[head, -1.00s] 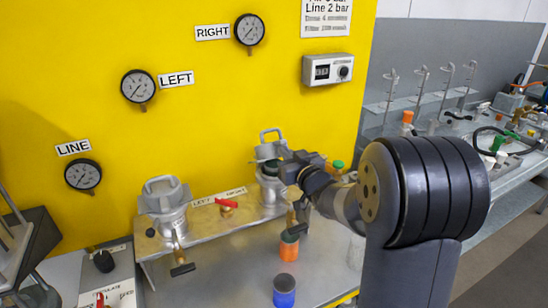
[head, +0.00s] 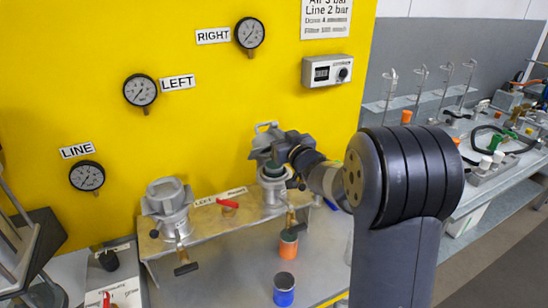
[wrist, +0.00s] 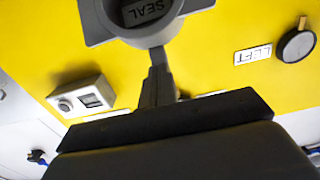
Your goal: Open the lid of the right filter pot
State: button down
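The right filter pot (head: 272,190) is a grey metal pot at the right end of the metal shelf in the head view. Its lid (head: 266,133) shows behind and above the pot, and a green-grey part shows at the mouth. My gripper (head: 279,158) is at the pot's mouth, in front of the lid, and partly covers both. In the wrist view a grey rimmed part with a dark face marked SEAL (wrist: 147,12) is at the top. A narrow grey upright piece runs from it to my dark gripper body. The finger gap is hidden.
The left filter pot (head: 168,207) stands at the shelf's left end. A red-handled valve (head: 228,205) is between the pots. An orange-banded container (head: 287,245) and a blue one (head: 284,290) stand in front. The yellow panel (head: 300,100) is close behind.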

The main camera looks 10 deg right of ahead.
aim_at(275, 123)
jog(key=shift+w+r, duration=0.15)
jog(key=shift+a, duration=0.1)
jog(key=shift+w+a+r+p, duration=0.15)
jog(key=shift+w+r+p, duration=0.15)
jog(key=shift+w, duration=0.3)
jog(key=shift+w+a+r+p, duration=0.2)
jog(key=shift+w+r+p, duration=0.1)
jog(key=shift+w, duration=0.25)
jog(key=shift+w+a+r+p, duration=0.15)
jog(key=shift+w+r+p, duration=0.15)
jog(key=shift+w, duration=0.3)
jog(key=shift+w+a+r, duration=0.15)
jog(key=shift+w, duration=0.15)
jog(key=shift+r+p+x, duration=0.15)
jog(key=shift+p+x, duration=0.25)
jog(key=shift+x, duration=0.35)
jog(key=shift+r+p+x, duration=0.15)
jog(key=shift+p+x, duration=0.2)
jog(key=shift+x, duration=0.35)
jog(key=shift+w, duration=0.25)
jog(key=shift+p+x, duration=0.6)
jog(key=shift+x, duration=1.35)
